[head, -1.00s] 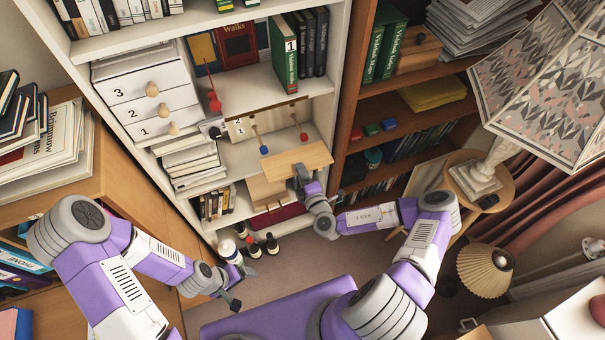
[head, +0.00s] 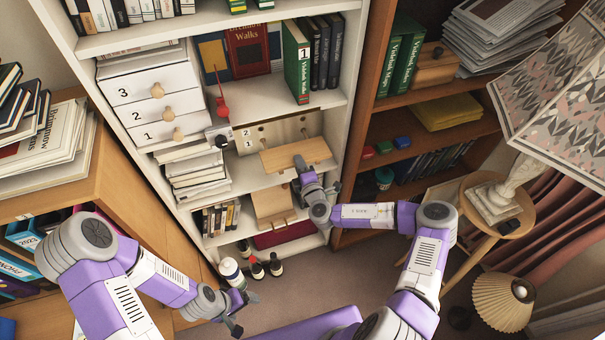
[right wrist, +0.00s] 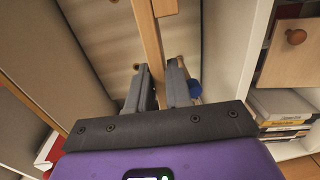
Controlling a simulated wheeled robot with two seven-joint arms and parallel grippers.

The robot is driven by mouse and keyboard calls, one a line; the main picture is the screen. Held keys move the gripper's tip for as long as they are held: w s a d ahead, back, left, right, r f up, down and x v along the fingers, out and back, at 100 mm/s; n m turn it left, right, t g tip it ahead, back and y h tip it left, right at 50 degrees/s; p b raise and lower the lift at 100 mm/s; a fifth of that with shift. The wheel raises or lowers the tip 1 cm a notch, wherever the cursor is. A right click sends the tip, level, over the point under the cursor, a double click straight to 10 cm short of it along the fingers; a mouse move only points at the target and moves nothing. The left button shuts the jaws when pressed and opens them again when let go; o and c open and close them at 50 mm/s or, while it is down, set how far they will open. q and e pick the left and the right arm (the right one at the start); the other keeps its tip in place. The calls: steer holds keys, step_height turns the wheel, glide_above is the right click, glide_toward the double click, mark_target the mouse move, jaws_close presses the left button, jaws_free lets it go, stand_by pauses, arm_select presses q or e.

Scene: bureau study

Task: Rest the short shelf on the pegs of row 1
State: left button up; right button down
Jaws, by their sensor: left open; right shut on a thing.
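My right gripper (head: 304,178) is shut on the short shelf (head: 290,156), a light wooden board, in front of the pale peg panel (head: 285,131) in the white bookcase. In the right wrist view the board (right wrist: 152,50) stands edge-on between the fingers (right wrist: 160,85). The panel has round holes and the row labels 2 and 1 (head: 247,138). A blue peg end (right wrist: 195,89) shows beside the right finger in the wrist view. In the head view the board hides the pegs; I cannot tell whether it touches them. My left gripper (head: 236,312) is open and empty, low in front of the bookcase.
A second wooden piece (head: 272,203) lies below the panel. White drawers (head: 150,95) and stacked books (head: 197,175) stand left of the bay. A red-ended stick (head: 221,105) is above it. Bottles (head: 257,268) stand on the floor. A brown bookcase (head: 400,150) adjoins on the right.

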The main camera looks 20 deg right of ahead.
mark_target(291, 145)
steer(key=shift+w+r, duration=0.25)
steer(key=shift+w, duration=0.7)
steer(key=w, duration=0.3)
steer(key=shift+w+a+f+p, duration=0.1)
steer(key=shift+w+a+p, duration=0.1)
steer(key=shift+p, duration=0.15)
steer(key=shift+w, duration=1.9)
steer(key=shift+a+f+t+b, duration=0.1)
steer(key=shift+f+t+b, duration=0.2)
steer(key=shift+f+b, duration=0.4)
steer(key=shift+r, duration=0.2)
steer(key=shift+f, duration=0.75)
steer(key=shift+f+b, duration=0.3)
steer(key=shift+f, duration=0.05)
steer(key=shift+s+f, duration=0.1)
steer(key=shift+f, duration=0.3)
